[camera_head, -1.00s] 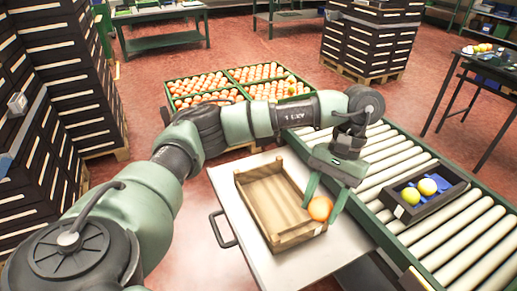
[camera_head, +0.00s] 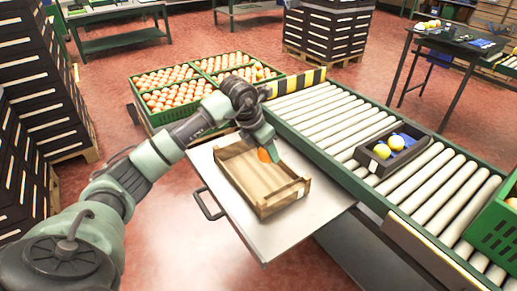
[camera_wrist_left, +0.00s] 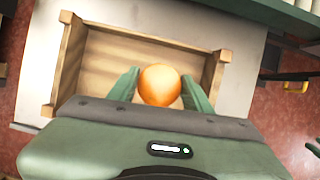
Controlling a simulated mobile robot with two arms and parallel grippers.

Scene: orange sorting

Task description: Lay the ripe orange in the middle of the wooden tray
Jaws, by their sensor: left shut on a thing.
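The ripe orange (camera_head: 264,155) is between the fingers of my left gripper (camera_head: 262,148), which is shut on it. In the head view the gripper hides part of the orange, at the far right part of the wooden tray (camera_head: 282,200). The left wrist view shows the orange (camera_wrist_left: 159,85) whole between the two green fingers (camera_wrist_left: 160,92), over the inside of the tray (camera_wrist_left: 105,58). I cannot tell whether the orange touches the tray floor. The tray is otherwise empty.
The tray stands on a pale table top (camera_head: 267,239) beside a roller conveyor (camera_head: 322,115). A dark box (camera_head: 383,172) with yellow-green fruit sits on the rollers. A green crate (camera_head: 492,232) is at the right edge. Green crates of oranges (camera_head: 170,116) stand behind.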

